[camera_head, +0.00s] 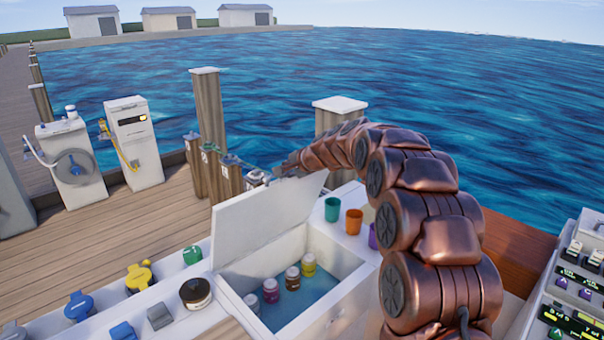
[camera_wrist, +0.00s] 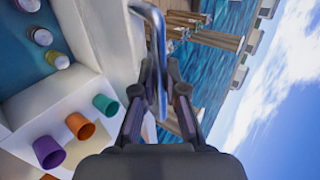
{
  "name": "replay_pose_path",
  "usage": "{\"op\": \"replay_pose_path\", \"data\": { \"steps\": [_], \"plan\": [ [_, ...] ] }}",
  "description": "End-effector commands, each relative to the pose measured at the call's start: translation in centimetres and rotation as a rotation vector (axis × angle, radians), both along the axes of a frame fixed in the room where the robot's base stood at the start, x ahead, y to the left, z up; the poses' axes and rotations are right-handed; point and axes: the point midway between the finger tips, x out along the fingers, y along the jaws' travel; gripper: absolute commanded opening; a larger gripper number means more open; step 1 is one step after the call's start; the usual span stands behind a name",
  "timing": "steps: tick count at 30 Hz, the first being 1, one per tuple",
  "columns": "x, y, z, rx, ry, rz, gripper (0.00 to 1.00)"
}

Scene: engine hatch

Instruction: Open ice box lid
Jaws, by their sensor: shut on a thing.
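The ice box (camera_head: 345,290) is a white box built into the boat's side. Its white lid (camera_head: 262,218) stands raised, tilted up steeply at the back left, and the inside shows. Several jars (camera_head: 292,278) stand in the blue interior. My gripper (camera_wrist: 162,75) is shut on the lid's metal handle (camera_wrist: 150,12), a bent bar that passes between the fingers in the wrist view. In the head view my gripper is at the lid's upper edge, with the fingertips too small to make out. The lid (camera_wrist: 112,35) also shows beside the handle in the wrist view.
A green cup (camera_head: 332,209), an orange cup (camera_head: 353,221) and a partly hidden purple cup (camera_head: 372,237) stand on the ledge right of the box. A dark-lidded jar (camera_head: 195,292) stands left of it. Wooden posts (camera_head: 209,125) rise behind the lid.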

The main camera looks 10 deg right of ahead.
Motion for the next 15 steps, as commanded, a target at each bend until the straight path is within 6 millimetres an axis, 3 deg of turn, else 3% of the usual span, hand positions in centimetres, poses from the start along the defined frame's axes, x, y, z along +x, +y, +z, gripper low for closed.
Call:
{"op": "replay_pose_path", "data": {
  "steps": [4, 15],
  "plan": [
    [0.31, 0.98, 0.23, 0.001, 0.003, 0.008, 0.0],
    [0.39, 0.98, 0.16, 0.002, 0.003, 0.008, 0.0]
  ]
}}
